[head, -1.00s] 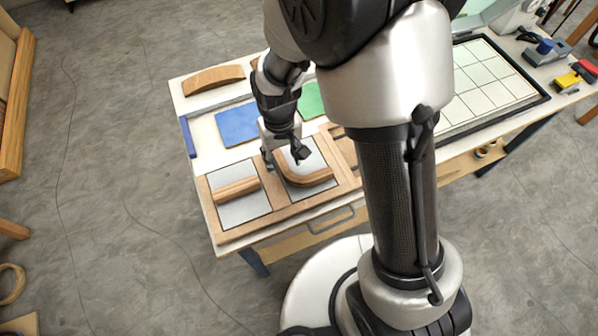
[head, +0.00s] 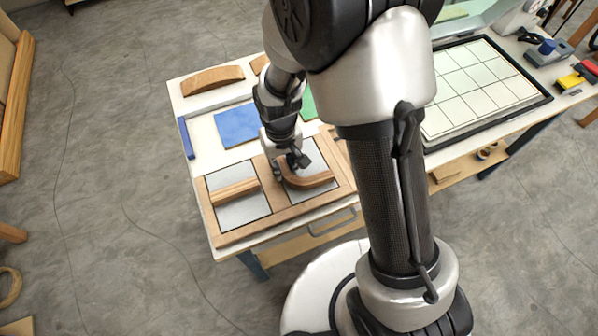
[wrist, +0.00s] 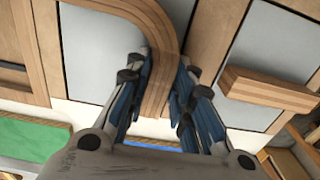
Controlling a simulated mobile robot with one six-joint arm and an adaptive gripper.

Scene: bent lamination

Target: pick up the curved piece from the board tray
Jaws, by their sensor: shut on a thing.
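The curved piece (head: 312,182) is a bent strip of layered brown wood. It lies at the middle compartment of the wooden board tray (head: 278,217), over a grey panel. My gripper (head: 289,167) reaches down onto its left leg and is shut on it. In the wrist view the curved piece (wrist: 152,22) runs between the blue-padded fingers of my gripper (wrist: 163,78), with its bend beyond them. I cannot tell whether the piece touches the panel.
A straight wooden piece (head: 234,191) lies in the left compartment, close beside my gripper. A blue sheet (head: 236,126) and an arched wooden block (head: 212,79) are farther back on the white table. A gridded board (head: 480,85) is at the right. My arm hides the tray's right end.

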